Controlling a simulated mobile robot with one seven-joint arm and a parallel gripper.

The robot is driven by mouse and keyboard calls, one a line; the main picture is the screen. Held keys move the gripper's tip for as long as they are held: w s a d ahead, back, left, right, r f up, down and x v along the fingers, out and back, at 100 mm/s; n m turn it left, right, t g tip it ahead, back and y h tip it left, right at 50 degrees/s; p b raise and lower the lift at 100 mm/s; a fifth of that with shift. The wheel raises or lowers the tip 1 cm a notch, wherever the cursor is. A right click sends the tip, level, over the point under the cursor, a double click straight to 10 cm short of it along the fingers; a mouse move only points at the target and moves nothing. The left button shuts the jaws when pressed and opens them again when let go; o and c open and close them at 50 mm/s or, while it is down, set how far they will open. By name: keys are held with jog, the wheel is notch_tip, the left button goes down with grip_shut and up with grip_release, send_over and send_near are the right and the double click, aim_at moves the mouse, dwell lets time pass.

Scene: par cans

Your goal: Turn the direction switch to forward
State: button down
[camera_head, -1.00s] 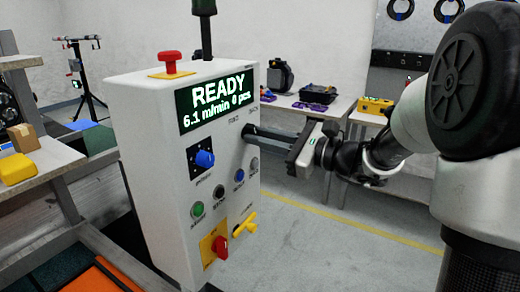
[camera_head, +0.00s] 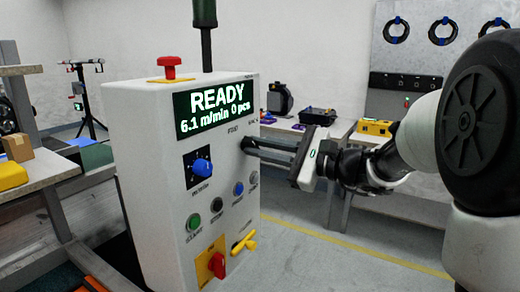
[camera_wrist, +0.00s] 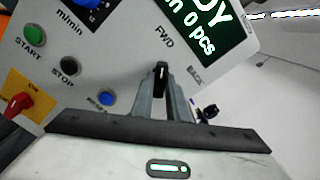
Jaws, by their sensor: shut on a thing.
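My gripper (camera_head: 252,147) reaches from the right to the upper right of the white control box's front panel (camera_head: 225,160). In the wrist view its two fingers (camera_wrist: 161,88) are shut on the black direction switch (camera_wrist: 160,72), one finger on each side. The switch's visible end points up in that picture, toward the FWD label (camera_wrist: 164,37). The BACK label (camera_wrist: 195,75) lies to its right. The switch's base is hidden by the fingers. In the head view the fingers cover the switch.
The panel also bears a READY display (camera_head: 215,107), a blue knob (camera_head: 202,166), a green START button (camera_head: 194,222), a blue button (camera_head: 239,188), a red switch (camera_head: 217,265) and a yellow handle (camera_head: 245,242). A red mushroom button (camera_head: 170,67) tops the box.

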jog(key=c, duration=1.7)
grip_release()
jog(key=shift+d, duration=0.15)
jog(key=p+v, duration=0.2)
jog(key=v, duration=1.5)
jog(key=shift+s+d, duration=0.1)
